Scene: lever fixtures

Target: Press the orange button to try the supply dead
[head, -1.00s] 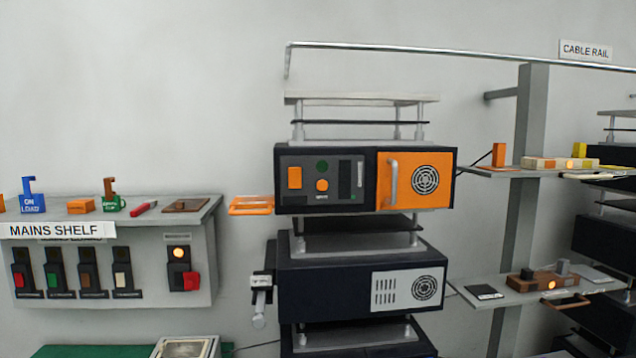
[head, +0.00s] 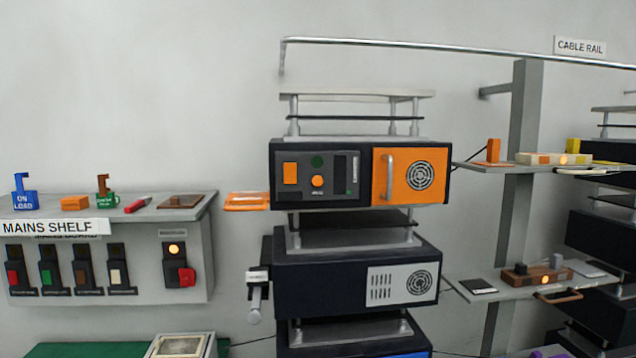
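The supply unit (head: 330,200) is a dark box in the middle of the stack. Its grey front panel (head: 338,199) carries a round orange button (head: 317,181), an orange rectangle (head: 290,173) to the left of it, a dark green round part (head: 317,161) above it, and a dark vertical slot to the right. An orange door (head: 396,176) with a light handle and a round grille fills the right side of the unit. Neither of my grippers shows in the head view, and nothing covers the button.
The mains shelf (head: 165,212) at left holds blue and green tagged locks, an orange block and a red tool; switches are below. An orange tray (head: 246,201) juts out left of the unit. Two side shelves (head: 535,285) stand at right. Space before the button is clear.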

